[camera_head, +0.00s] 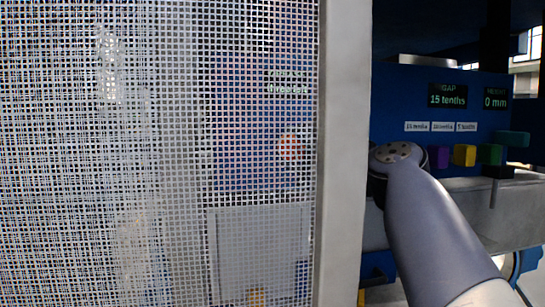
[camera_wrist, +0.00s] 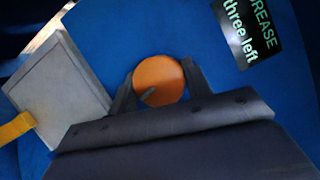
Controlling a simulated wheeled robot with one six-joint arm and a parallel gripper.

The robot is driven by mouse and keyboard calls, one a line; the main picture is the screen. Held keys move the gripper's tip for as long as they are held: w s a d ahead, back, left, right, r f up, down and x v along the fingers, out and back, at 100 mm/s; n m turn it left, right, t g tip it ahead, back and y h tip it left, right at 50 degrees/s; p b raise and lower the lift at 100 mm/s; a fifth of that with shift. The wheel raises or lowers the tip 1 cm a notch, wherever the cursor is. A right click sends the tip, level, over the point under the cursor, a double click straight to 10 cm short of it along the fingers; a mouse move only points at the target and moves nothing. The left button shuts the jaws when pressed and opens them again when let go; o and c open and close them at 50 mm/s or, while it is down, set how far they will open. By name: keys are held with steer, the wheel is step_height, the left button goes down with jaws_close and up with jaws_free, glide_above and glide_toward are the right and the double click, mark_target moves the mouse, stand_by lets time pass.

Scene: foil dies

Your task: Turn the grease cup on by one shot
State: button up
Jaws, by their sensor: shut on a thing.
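The grease cup (camera_wrist: 156,76) is a round orange cap with a small dark pointer mark, on a blue panel in the wrist view. My gripper (camera_wrist: 160,80) has one dark finger on each side of it and is shut on it. A black label (camera_wrist: 246,34) at upper right reads "GREASE three left" in green. In the head view the orange cup (camera_head: 291,147) shows blurred behind a wire mesh. There my gripper is hidden; only my pale arm shows, passing behind the post.
The mesh guard (camera_head: 160,150) and its grey post (camera_head: 343,150) fill the head view's left and middle. A grey plate (camera_wrist: 62,92) with a yellow piece (camera_wrist: 15,128) is left of the cup. A gap display (camera_head: 447,96) reads "15 tenths" above coloured blocks.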

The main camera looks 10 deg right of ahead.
steer(key=shift+f+m+t+b, duration=0.15)
steer(key=shift+m+t+b, duration=0.35)
steer(key=shift+m, duration=0.9)
steer(key=shift+m, duration=0.3)
steer(key=o, duration=1)
